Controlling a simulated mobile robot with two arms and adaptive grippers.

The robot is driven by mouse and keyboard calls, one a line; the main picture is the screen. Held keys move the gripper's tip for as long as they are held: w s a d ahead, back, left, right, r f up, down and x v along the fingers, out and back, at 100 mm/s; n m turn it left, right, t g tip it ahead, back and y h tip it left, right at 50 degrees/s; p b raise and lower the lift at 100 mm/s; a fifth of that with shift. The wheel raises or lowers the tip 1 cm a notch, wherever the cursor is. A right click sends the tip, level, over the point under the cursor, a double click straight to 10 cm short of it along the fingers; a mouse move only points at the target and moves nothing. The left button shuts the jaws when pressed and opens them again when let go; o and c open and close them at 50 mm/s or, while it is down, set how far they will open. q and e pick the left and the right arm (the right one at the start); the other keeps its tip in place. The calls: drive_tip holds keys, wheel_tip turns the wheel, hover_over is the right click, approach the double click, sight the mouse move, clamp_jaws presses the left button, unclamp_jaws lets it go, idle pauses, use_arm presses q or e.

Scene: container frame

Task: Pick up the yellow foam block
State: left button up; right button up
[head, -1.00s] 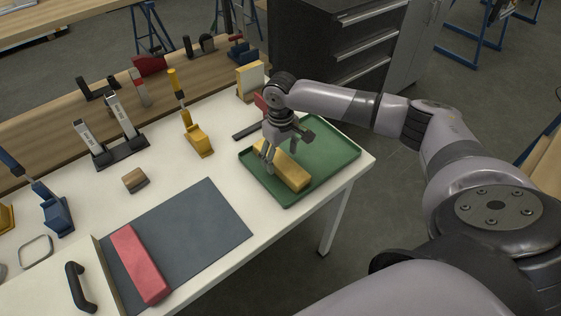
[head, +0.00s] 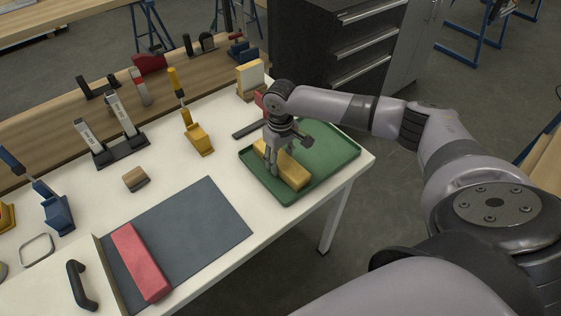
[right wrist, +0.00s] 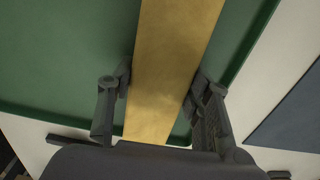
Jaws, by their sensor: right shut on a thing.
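The yellow foam block (head: 294,172) is a long bar lying in the green tray (head: 335,152) at the right end of the white table. The block's end under the gripper is partly hidden in the head view. Whether it is clear of the tray floor I cannot tell. My left gripper is not in view.
A dark grey mat (head: 195,228) lies left of the tray, with a red block (head: 138,262) on its left edge. A yellow clamp (head: 198,138) and a black bar (head: 250,128) are behind. A black-handled box (head: 60,280) stands front left.

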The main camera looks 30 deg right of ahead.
sight(280, 158)
drive_tip(key=shift+c, duration=1)
wheel_tip(280, 158, up, 20)
drive_tip(key=b, duration=0.1)
